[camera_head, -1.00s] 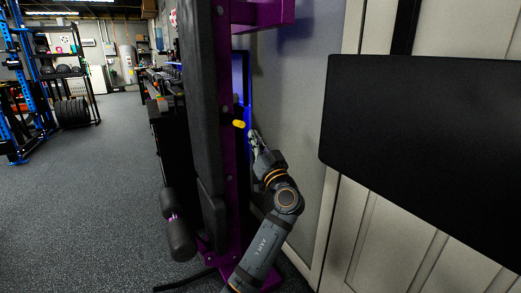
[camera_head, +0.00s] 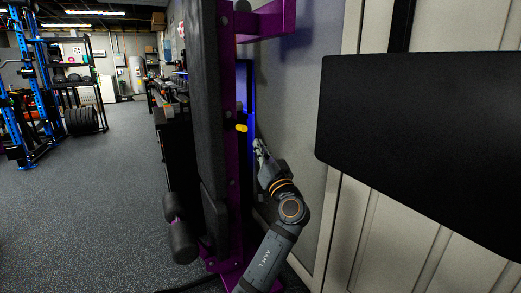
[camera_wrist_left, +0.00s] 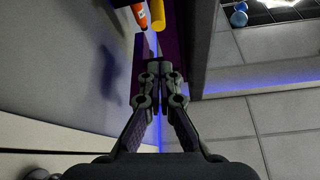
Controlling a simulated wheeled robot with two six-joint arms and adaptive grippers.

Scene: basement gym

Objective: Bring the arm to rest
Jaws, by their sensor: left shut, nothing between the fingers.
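My left gripper (camera_head: 260,149) is at the end of my arm, beside the purple upright of a weight machine and in front of the grey wall. It is just below and right of a yellow peg (camera_head: 241,128), apart from it. In the left wrist view my left gripper (camera_wrist_left: 158,76) has its fingers together with nothing between them. The yellow peg (camera_wrist_left: 158,14) is beyond the fingertips there. My right gripper is not in view.
The purple frame (camera_head: 265,24) and its black pad (camera_head: 205,100) stand close on the left of my arm. A black panel (camera_head: 420,145) hangs at the right before pale doors (camera_head: 375,235). Open grey floor (camera_head: 80,215) lies left. An orange object (camera_wrist_left: 140,14) is by the peg.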

